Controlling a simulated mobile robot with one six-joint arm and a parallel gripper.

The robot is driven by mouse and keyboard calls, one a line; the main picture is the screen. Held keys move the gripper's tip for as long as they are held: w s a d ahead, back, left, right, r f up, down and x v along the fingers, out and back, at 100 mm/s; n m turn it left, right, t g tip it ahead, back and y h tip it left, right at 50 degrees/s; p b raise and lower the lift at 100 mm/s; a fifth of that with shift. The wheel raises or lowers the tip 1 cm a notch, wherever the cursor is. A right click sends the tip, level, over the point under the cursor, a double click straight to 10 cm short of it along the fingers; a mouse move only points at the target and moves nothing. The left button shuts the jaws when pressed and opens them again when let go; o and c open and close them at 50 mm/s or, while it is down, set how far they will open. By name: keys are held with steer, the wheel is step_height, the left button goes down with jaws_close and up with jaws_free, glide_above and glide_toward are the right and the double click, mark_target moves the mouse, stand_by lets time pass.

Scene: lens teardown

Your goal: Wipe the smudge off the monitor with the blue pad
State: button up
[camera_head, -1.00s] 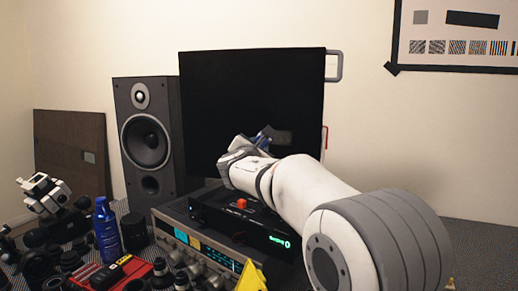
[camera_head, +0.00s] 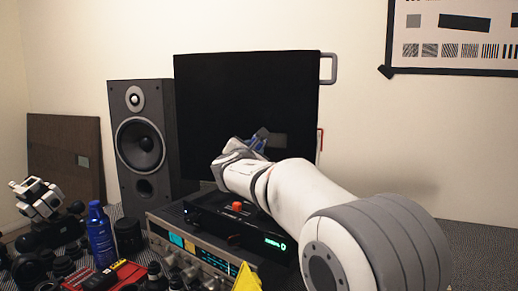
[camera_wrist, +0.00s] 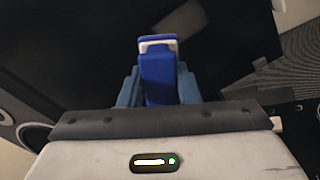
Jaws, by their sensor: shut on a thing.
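The black monitor (camera_head: 235,90) stands upright behind the audio units. A faint grey patch (camera_head: 277,139), likely the smudge, shows low on its dark screen, just right of my gripper's tip. My gripper (camera_head: 258,144) is in front of the lower screen. In the wrist view my gripper (camera_wrist: 158,88) is shut on the blue pad (camera_wrist: 158,75), which has a white strip near its far end. The pad points toward the dark screen. I cannot tell whether it touches the screen.
A black speaker (camera_head: 140,135) stands left of the monitor. A receiver (camera_head: 190,258) and a black box with a red button (camera_head: 236,206) sit below my arm. A blue bottle (camera_head: 101,238) and several lens parts crowd the left. A yellow object (camera_head: 247,279) is in front.

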steer(key=shift+p+x, duration=0.55)
steer(key=shift+x, duration=2.2)
steer(key=shift+p+x, duration=0.35)
steer(key=shift+x, duration=0.7)
steer(key=shift+d, duration=0.15)
steer(key=d+b, duration=0.1)
steer(key=d, duration=0.1)
steer(key=s+d+b, duration=0.1)
steer(key=d+b, duration=0.1)
steer(key=d, duration=0.1)
steer(key=d+b, duration=0.1)
steer(key=d, duration=0.1)
steer(key=shift+s+d+b, duration=0.2)
steer(key=shift+s+b, duration=0.1)
steer(key=shift+a+r, duration=0.1)
